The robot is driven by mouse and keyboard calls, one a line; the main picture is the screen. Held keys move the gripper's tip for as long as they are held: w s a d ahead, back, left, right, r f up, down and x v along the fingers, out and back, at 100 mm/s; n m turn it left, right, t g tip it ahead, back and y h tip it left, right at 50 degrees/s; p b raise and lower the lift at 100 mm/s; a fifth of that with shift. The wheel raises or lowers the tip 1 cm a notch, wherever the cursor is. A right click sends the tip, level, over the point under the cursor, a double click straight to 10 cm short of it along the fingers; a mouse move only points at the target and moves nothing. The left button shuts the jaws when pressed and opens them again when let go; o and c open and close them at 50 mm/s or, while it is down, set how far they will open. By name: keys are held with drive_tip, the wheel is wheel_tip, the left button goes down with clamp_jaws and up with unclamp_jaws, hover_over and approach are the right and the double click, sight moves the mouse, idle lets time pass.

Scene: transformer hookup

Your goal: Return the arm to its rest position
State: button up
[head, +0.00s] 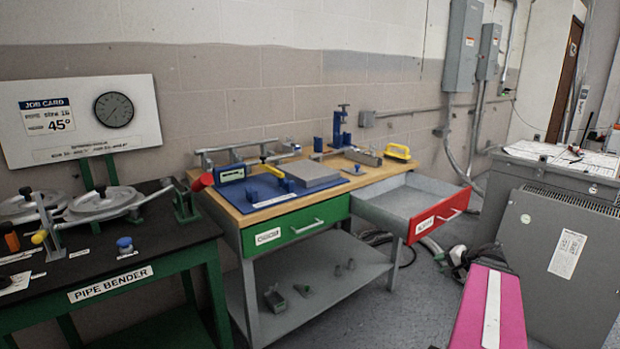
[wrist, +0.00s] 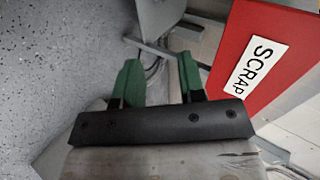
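My gripper (wrist: 159,78) has two green fingers standing apart in the wrist view, with nothing seen between them. In the head view my gripper (head: 440,256) is small and partly dark, low in front of the pulled-out red-fronted drawer and off its front. My pink arm link reaches in from the bottom edge. The red drawer front (head: 440,217) carries a white label. In the wrist view the red front (wrist: 262,50) lies to the right of the fingers, and its label reads SCRAP. I see a gap between fingers and drawer in the picture, but cannot judge its depth.
The wooden-topped workbench (head: 365,182) has a shut green drawer (head: 297,227) and a lower shelf (head: 318,283). A black pipe bender table (head: 165,238) stands at left. A grey transformer cabinet (head: 560,250) stands close at right. Cables lie on the floor behind.

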drive_tip(key=s+a+f+n+g+h, duration=0.2)
drive_tip(key=a+f+n+g, duration=0.1)
drive_tip(key=a, duration=0.5)
drive_tip(key=s+a+f+n+g+h, duration=0.2)
drive_tip(key=a+f+n+g, duration=0.1)
drive_tip(key=a, duration=0.6)
drive_tip(key=s+a+f+n+g+h, duration=0.1)
drive_tip(key=a+f+n+g+h, duration=0.1)
drive_tip(key=a+f, duration=0.3)
drive_tip(key=a+n, duration=0.1)
drive_tip(key=a, duration=0.3)
drive_tip(key=shift+s+f+g, duration=0.3)
drive_tip(key=shift+s+g, duration=0.1)
